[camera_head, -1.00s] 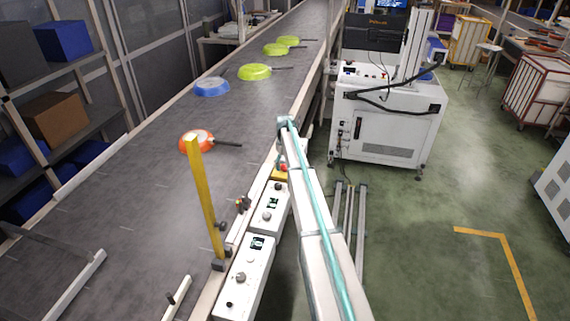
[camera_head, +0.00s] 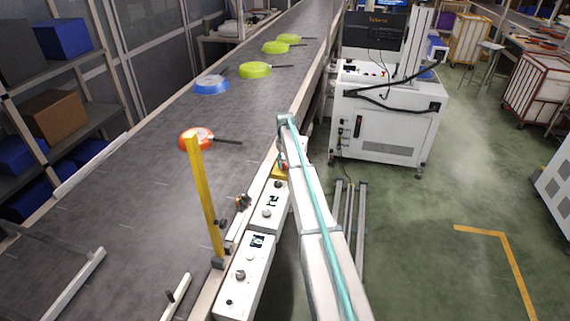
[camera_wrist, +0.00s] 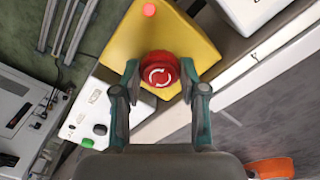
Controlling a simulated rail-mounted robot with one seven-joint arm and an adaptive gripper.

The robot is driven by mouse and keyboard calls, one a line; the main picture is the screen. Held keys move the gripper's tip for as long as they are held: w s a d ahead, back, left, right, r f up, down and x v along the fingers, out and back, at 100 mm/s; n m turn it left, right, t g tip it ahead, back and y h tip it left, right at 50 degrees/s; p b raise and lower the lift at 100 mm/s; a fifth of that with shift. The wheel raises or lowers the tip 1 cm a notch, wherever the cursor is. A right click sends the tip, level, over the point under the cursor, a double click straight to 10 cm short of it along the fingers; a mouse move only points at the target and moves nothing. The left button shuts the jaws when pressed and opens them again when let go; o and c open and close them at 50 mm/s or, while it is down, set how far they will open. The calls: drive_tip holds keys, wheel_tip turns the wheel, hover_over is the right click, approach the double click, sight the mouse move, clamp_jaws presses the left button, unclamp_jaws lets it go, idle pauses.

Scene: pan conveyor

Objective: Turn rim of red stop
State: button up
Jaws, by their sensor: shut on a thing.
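The red stop button (camera_wrist: 159,72), a round knob with white turning arrows, sits on a yellow box (camera_wrist: 150,35) in the wrist view. My gripper (camera_wrist: 160,80) is shut on the rim of the red stop, one finger on each side. In the head view the red stop (camera_head: 284,167) shows as a small red spot on the yellow box (camera_head: 279,174) at the conveyor's right edge. My arm reaches to it there and hides part of the box; my fingers are hard to make out in that view.
The conveyor (camera_head: 120,220) carries an orange pan (camera_head: 187,142), a blue pan (camera_head: 211,86) and several green pans (camera_head: 255,70). White control boxes (camera_head: 245,275) line its edge near a yellow post (camera_head: 205,200). A white machine cabinet (camera_head: 385,125) stands right. Green floor is open beyond.

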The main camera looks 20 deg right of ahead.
drive_tip(key=m+b, duration=0.3)
drive_tip(key=m, duration=0.1)
drive_tip(key=shift+f, duration=0.2)
drive_tip(key=m+b, duration=0.2)
drive_tip(key=m, duration=0.3)
drive_tip(key=shift+r, duration=0.15)
idle(0.4)
drive_tip(key=o, duration=1.2)
drive_tip(key=shift+c, duration=0.2)
wheel_tip(320, 180, up, 12)
